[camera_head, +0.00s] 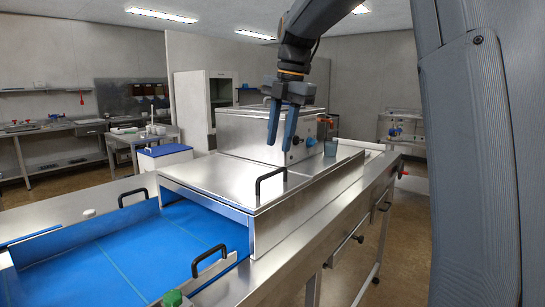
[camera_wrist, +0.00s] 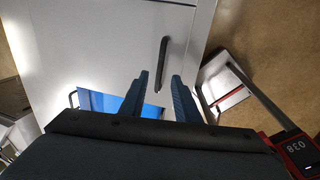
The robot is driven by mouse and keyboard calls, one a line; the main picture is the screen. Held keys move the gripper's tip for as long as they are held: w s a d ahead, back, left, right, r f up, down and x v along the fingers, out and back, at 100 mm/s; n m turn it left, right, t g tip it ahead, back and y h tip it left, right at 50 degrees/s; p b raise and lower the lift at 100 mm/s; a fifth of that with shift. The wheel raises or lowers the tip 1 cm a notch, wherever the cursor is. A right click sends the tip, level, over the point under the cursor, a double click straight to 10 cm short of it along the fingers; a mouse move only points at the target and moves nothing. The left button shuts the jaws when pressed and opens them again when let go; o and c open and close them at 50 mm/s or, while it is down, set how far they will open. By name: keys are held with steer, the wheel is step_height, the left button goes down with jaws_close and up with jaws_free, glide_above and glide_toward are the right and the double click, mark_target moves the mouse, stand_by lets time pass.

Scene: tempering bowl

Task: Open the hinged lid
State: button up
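A flat, shiny steel lid (camera_head: 215,180) lies level over part of a blue-lined steel trough. A black bar handle (camera_head: 270,186) stands near its right edge. The wrist view shows the handle (camera_wrist: 163,52) on the grey lid surface (camera_wrist: 110,45), ahead of my fingertips. My gripper (camera_head: 280,146) points down above the lid, its two blue-grey fingers apart with nothing between them. The fingers (camera_wrist: 160,77) also show apart in the wrist view. The gripper is clear of the handle. The lid's hinge is not clearly visible.
A steel box (camera_head: 240,133) with knobs stands behind the lid. A bench with a blue-lidded box (camera_head: 163,157) stands further back.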

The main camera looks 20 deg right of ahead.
mark_target(276, 172)
steer(key=f, duration=0.2)
steer(key=f+p, duration=0.1)
steer(key=f, duration=0.2)
steer(key=w+f, duration=0.1)
steer(key=f, duration=0.1)
steer(key=shift+w+a+f+p, duration=0.1)
steer(key=shift+a+f+p, duration=0.1)
steer(key=shift+a+p, duration=0.2)
jaws_close()
